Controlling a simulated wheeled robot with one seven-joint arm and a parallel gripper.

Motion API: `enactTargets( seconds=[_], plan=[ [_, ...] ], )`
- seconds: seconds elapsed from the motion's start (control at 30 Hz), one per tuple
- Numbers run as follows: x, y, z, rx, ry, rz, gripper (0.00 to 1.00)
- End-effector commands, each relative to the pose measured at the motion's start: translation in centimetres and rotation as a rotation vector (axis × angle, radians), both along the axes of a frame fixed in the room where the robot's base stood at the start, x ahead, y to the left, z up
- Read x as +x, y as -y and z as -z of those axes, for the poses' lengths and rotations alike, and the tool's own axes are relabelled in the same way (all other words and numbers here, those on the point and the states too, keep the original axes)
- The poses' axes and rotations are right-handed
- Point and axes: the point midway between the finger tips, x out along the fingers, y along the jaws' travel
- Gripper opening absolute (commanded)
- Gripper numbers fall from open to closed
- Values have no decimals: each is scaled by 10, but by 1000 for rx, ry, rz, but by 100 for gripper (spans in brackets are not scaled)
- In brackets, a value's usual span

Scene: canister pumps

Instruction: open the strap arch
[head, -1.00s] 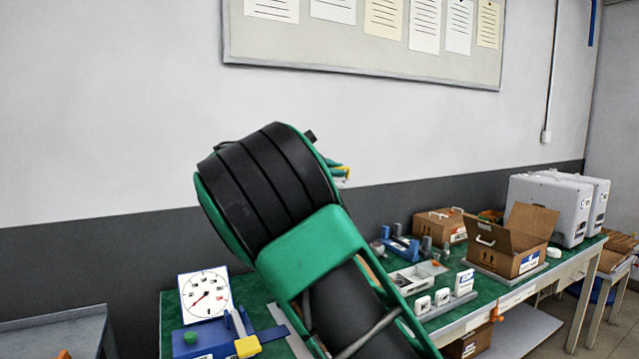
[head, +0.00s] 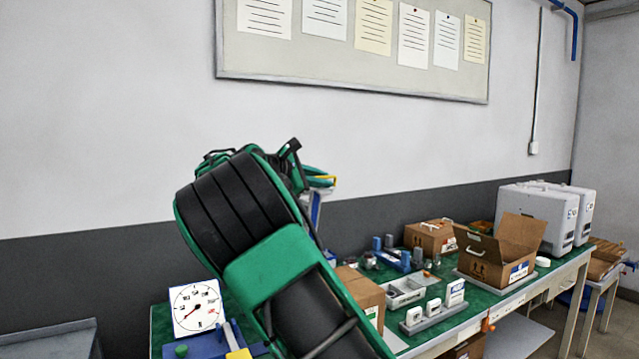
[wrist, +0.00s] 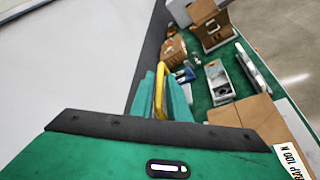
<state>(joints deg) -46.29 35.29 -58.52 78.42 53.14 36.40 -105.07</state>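I cannot pick out the strap arch with certainty. A cardboard box (head: 364,296) stands on the green bench just right of my arm. In the wrist view it shows at the lower right (wrist: 245,118), with a partly cut-off label ending in "100 N". My gripper (head: 320,181) is raised above the bench, mostly hidden behind my arm in the head view. In the wrist view its teal fingers (wrist: 162,95) with a yellow loop-shaped part show beyond the dark housing edge.
A blue gauge stand with a white dial (head: 197,307) and yellow lever (head: 238,353) is at the left. A grey tray (head: 405,290), white blocks on a rack (head: 434,311), an open carton (head: 495,258) and white canister cases (head: 540,214) stand to the right.

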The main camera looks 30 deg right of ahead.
Motion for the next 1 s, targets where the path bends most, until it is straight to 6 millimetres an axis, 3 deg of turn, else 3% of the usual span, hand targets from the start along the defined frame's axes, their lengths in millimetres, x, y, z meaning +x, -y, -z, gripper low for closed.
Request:
enactTargets(
  seconds=[0.27, 0.7, 1.0],
  plan=[
    [-1, -7, -2, 0, 2, -2, 16],
    [-21, -77, -21, 0, 1, -4, 16],
    [-28, -99, -27, 2, -1, -1, 16]
  ],
)
